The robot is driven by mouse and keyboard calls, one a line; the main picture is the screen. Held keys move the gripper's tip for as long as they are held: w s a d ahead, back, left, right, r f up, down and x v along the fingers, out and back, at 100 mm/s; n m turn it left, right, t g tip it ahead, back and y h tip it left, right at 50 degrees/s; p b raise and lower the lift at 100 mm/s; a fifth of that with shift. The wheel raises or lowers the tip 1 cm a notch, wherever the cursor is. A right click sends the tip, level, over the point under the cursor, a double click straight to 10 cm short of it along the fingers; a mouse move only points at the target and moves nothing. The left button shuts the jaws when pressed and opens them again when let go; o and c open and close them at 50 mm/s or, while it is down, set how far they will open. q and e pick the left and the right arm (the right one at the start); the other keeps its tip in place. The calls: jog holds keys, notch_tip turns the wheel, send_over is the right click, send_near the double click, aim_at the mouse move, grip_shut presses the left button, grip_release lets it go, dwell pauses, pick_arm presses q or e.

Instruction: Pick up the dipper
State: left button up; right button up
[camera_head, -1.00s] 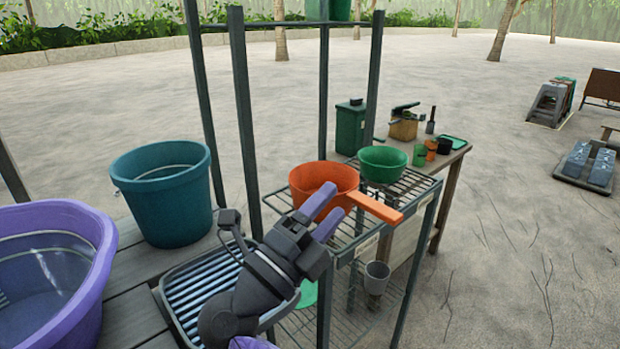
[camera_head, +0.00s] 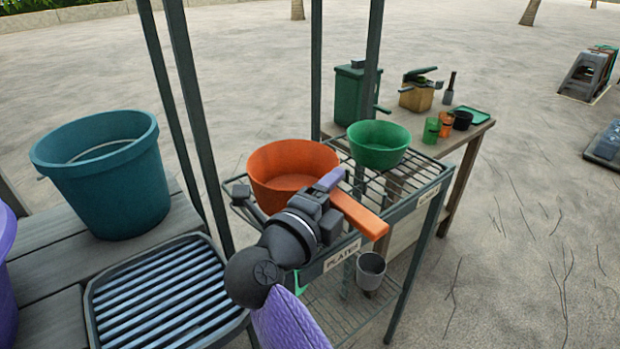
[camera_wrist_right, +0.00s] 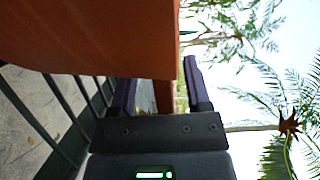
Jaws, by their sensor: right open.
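The orange dipper (camera_head: 357,212) sits on the wire rack shelf, its bowl at the back left and its straight handle pointing to the front right. My right gripper (camera_head: 331,184) is open at the near side of the bowl, where the handle begins. One purple finger shows clearly in the head view; the other is mostly hidden. In the right wrist view the dipper (camera_wrist_right: 90,38) fills the upper left, and an orange part reaches between the two open fingers (camera_wrist_right: 160,92). I cannot tell whether they touch it. My left gripper is not in view.
A green bowl (camera_head: 379,144) stands right of the dipper on the rack (camera_head: 414,204). A grey cup (camera_head: 371,270) hangs below the rack's front edge. Dark upright posts (camera_head: 197,120) rise on the left, near a teal bucket (camera_head: 105,185) and a ribbed tray (camera_head: 165,300).

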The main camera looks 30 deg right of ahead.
jog(key=shift+s+a+r, duration=0.1)
jog(key=shift+a, duration=0.05)
jog(key=shift+s+a+r, duration=0.1)
jog(key=shift+a, duration=0.1)
jog(key=shift+c, duration=0.6)
grip_shut()
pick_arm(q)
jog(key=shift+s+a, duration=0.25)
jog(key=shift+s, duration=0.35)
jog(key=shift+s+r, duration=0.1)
